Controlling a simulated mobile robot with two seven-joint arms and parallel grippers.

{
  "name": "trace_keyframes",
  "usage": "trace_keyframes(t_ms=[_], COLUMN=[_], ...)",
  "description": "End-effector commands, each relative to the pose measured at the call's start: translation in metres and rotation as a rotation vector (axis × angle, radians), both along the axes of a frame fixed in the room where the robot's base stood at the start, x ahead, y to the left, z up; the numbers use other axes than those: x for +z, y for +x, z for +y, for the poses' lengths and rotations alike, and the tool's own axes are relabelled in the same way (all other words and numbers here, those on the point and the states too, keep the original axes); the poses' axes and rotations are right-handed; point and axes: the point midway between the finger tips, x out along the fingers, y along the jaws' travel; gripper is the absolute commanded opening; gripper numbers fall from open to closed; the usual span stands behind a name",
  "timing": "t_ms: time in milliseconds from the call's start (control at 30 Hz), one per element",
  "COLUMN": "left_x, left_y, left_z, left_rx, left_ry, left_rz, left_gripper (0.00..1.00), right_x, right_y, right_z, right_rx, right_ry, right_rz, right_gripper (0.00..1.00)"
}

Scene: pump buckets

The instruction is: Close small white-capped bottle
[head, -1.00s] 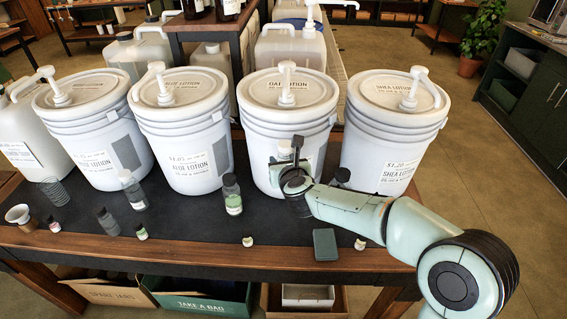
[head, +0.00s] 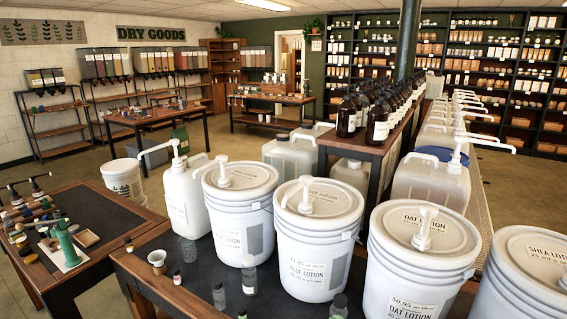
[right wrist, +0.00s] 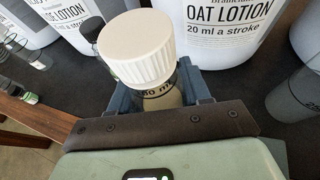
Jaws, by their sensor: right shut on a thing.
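In the right wrist view, a small bottle (right wrist: 168,97) with printed dark text stands upright between the fingers of my right gripper (right wrist: 150,88), which is shut on it. A ribbed white cap (right wrist: 138,50) sits over the bottle's top and looks slightly off to the left of the body. The neck is hidden under the cap, so I cannot tell how tightly it is seated. My right gripper is in front of the oat lotion bucket (right wrist: 215,25). Neither gripper shows in the head view.
In the head view, several white pump buckets line the dark table, including the aloe lotion one (head: 318,250). Small bottles (head: 249,275) and a cup (head: 157,262) stand before them. A side table (head: 110,215) holds a green press (head: 66,245).

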Motion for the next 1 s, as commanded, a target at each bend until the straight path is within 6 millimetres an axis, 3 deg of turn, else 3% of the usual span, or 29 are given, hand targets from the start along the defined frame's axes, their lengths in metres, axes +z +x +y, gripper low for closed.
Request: trace_keyframes(t_ms=[33, 100, 267, 867, 1000], left_x=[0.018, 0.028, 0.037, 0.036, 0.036], left_y=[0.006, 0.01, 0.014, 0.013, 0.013], left_z=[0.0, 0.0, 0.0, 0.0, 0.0], left_rx=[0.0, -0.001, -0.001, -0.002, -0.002], left_ry=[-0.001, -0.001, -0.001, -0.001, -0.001], left_rz=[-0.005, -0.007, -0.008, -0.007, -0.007], left_gripper=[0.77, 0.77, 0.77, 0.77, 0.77], right_x=[-0.002, -0.009, -0.015, -0.018, -0.021], right_y=[-0.006, -0.015, -0.028, -0.031, -0.029], right_z=[0.019, 0.039, 0.066, 0.07, 0.08], right_rx=[0.047, 0.103, 0.176, 0.189, 0.244], right_ry=[0.005, 0.005, 0.001, -0.002, -0.001], right_rz=[0.007, 0.002, -0.004, -0.003, -0.003], right_gripper=[0.0, 0.0, 0.0, 0.0, 0.0])
